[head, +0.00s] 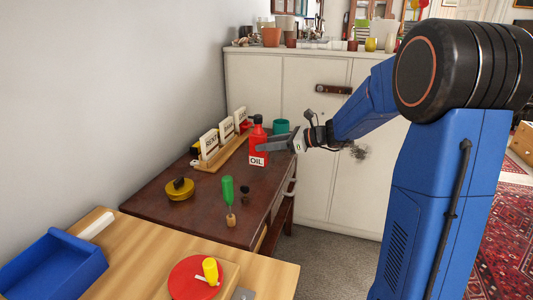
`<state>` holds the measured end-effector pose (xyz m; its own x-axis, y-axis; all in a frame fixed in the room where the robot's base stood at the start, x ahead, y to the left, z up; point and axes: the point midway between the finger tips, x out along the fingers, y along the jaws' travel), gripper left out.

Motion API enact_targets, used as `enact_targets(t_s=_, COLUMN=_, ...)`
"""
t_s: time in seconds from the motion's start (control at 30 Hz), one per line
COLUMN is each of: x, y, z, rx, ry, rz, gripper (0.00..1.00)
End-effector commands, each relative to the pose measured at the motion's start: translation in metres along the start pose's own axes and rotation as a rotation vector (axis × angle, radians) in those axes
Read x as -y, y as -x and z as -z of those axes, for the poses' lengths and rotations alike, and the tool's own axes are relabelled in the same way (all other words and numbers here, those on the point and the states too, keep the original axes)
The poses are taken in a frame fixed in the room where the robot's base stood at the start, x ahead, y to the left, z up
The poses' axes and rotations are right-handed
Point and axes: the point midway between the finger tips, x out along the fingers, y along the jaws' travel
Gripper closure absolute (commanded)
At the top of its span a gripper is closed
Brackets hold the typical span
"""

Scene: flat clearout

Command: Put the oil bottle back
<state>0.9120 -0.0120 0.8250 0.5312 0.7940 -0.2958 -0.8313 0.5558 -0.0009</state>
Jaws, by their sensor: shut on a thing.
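The oil bottle (258,158) is red with a dark cap and a white label reading OIL. It is upright over the dark brown tabletop, beside the front of a wooden rack. My gripper (268,146) reaches in from the right and is shut on the bottle, its fingers crossing the bottle's middle. I cannot tell whether the bottle's base touches the table.
The wooden rack (210,167) holds several white cards. A teal cup (281,126) stands behind my gripper. A brass pot (179,190), green bottle-shaped thing (227,188) and small dark item (245,193) stand nearer. A blue bin (52,268) lies front left.

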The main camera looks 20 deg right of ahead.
Motion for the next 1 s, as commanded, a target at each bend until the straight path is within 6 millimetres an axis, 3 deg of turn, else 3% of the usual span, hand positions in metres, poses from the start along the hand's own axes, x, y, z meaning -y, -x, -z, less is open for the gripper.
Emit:
enact_targets(t_s=0.23, x=0.000, y=-0.009, z=0.029, rx=-0.001, ry=-0.002, rz=-0.001, gripper=0.71)
enact_targets(t_s=0.63, x=0.000, y=-0.010, z=0.033, rx=0.000, ry=-0.001, rz=0.000, gripper=0.71)
enact_targets(t_s=0.7, x=0.000, y=-0.010, z=0.033, rx=0.000, ry=-0.001, rz=0.000, gripper=0.50)
enact_targets(t_s=0.73, x=0.000, y=-0.010, z=0.033, rx=0.000, ry=-0.001, rz=0.000, gripper=0.45)
enact_targets(t_s=1.0, x=0.000, y=-0.010, z=0.033, rx=0.000, ry=0.000, rz=0.000, gripper=0.45)
